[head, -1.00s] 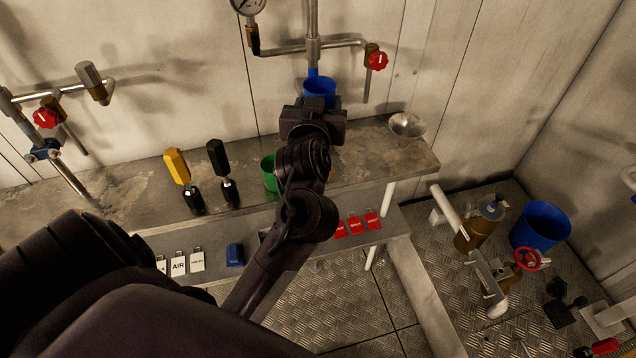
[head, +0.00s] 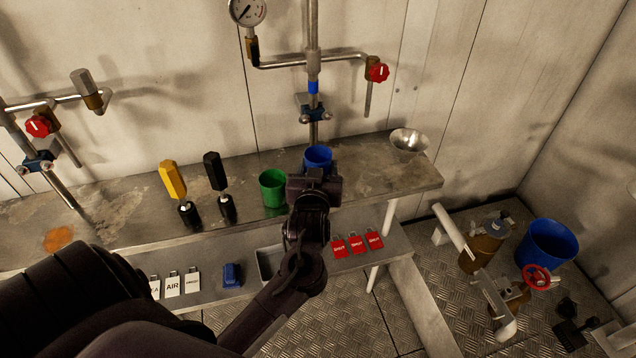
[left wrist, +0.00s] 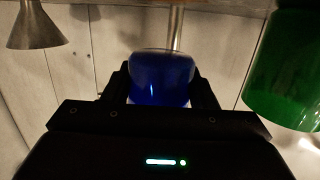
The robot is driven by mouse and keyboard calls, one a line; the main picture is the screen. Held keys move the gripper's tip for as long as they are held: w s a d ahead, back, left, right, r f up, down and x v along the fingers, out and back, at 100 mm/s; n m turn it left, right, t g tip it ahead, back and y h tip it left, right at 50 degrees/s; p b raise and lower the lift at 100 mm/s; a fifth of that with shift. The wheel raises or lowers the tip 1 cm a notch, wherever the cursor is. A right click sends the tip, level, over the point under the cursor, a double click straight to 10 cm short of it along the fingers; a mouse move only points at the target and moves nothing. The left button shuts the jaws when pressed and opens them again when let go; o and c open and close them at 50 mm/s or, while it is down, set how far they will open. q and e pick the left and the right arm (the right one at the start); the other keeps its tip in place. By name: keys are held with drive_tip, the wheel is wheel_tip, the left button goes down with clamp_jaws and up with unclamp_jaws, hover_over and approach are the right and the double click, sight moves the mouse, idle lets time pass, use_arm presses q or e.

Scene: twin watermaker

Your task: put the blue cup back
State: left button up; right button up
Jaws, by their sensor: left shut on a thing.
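The blue cup (head: 318,156) is at the back of the steel bench in the head view, just right of the green cup (head: 272,188). My left gripper (head: 316,176) is shut on the blue cup, and its body hides the cup's lower part. In the left wrist view the blue cup (left wrist: 162,78) sits between the two fingers, with the green cup (left wrist: 285,70) apart from it on the right. I cannot tell whether the blue cup's base touches the bench. My right gripper is not in view.
The bench (head: 375,165) also carries a metal funnel (head: 409,140) at right and yellow (head: 172,180) and black (head: 214,172) handled tools at left. A vertical pipe with a blue band (head: 313,88) stands behind the cup. Red tags (head: 356,244) lie on the lower shelf.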

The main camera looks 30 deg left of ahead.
use_arm(q)
drive_tip(key=shift+f, duration=2.2)
drive_tip(key=o, duration=1)
drive_tip(key=shift+f, duration=0.1)
drive_tip(key=shift+r, duration=0.2)
drive_tip(key=v, duration=1.2)
drive_tip(key=shift+f, duration=0.15)
